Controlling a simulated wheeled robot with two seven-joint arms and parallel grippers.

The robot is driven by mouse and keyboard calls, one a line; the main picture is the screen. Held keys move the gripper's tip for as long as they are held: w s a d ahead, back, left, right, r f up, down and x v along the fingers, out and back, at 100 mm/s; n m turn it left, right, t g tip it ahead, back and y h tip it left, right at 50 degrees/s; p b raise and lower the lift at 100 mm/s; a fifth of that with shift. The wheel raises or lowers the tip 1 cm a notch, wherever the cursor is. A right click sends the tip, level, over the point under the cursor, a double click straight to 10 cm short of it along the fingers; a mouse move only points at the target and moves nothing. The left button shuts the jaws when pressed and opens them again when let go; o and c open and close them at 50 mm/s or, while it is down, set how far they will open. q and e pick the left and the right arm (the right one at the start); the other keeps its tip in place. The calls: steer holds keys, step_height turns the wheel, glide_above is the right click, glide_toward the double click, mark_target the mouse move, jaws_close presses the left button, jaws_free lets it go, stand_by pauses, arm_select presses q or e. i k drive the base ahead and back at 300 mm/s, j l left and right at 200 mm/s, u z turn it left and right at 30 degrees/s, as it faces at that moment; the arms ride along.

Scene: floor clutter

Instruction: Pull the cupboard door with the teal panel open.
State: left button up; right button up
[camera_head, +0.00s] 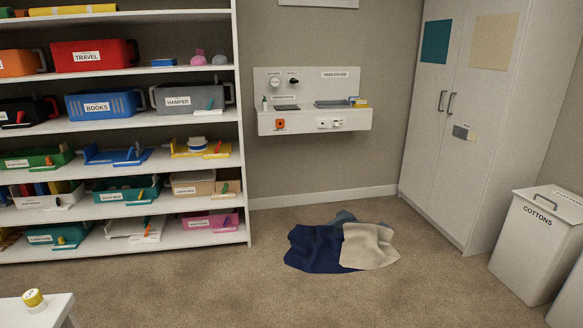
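A tall white cupboard (468,150) with two doors stands at the back right. The teal panel (436,41) is on the upper part of its left door (428,120). A cream panel (493,42) is on the right door (481,140). Both doors look shut. A dark upright handle (442,101) is on the left door near the middle seam, and another handle (451,104) is on the right door. A small grey and tan label (464,132) is below the right handle. Neither of my grippers is in view.
Navy, cream and grey-blue cloths (322,249) lie on the carpet before the cupboard. A white bin marked COTTONS (532,250) stands at right. A shelf unit (243,150) with several bins fills the left. A wall console (315,122) hangs between.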

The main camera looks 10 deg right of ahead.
mark_target(442, 29)
steer(key=i+l+z, duration=0.1)
steer(key=i+z, duration=0.2)
steer(key=i, duration=0.25)
steer(key=i+j+z, duration=0.1)
steer(key=i+z, duration=0.25)
steer(key=i, duration=0.2)
steer(key=i+j+z, duration=0.3)
steer(key=i, duration=0.25)
steer(key=i+l, duration=0.2)
steer(key=i, duration=0.6)
steer(key=i+l, duration=0.15)
steer(key=i, duration=0.65)
steer(key=i+l+z, duration=0.1)
steer(key=i, duration=0.7)
steer(key=i+l, duration=0.25)
steer(key=i, duration=0.55)
